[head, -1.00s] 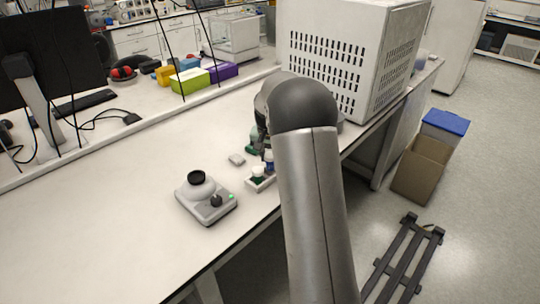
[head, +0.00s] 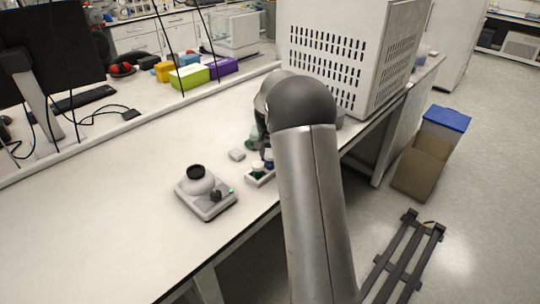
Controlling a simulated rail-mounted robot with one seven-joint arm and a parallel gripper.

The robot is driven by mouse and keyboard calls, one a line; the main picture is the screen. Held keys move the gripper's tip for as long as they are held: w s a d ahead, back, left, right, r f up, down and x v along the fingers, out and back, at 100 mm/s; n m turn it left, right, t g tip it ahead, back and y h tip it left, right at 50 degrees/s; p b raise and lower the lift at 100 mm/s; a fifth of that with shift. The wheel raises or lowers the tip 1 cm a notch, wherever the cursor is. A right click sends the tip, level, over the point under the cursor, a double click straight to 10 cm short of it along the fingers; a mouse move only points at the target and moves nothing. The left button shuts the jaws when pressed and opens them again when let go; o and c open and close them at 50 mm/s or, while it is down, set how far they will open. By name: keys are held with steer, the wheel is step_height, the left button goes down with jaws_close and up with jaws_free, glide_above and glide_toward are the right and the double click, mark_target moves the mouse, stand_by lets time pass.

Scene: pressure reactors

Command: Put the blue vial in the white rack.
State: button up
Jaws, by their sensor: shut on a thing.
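The white rack (head: 258,181) is small and stands on the bench near its front edge, just left of my arm. A dark green item shows at its left part. A small dark blue item (head: 268,155), which looks like the blue vial, shows at the rack's right end, close beside my arm. I cannot tell whether it sits in the rack or is above it. My gripper is hidden behind my own arm, so its jaws and anything in them do not show.
A grey device with a black round top (head: 205,195) stands left of the rack. A small grey block (head: 237,155) and a green item (head: 251,142) lie behind the rack. A large white vented cabinet (head: 345,60) stands at the back right.

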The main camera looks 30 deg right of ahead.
steer(key=shift+f, duration=0.25)
steer(key=o, duration=1.5)
steer(key=shift+r+p, duration=2.15)
steer(key=shift+r, duration=1.4)
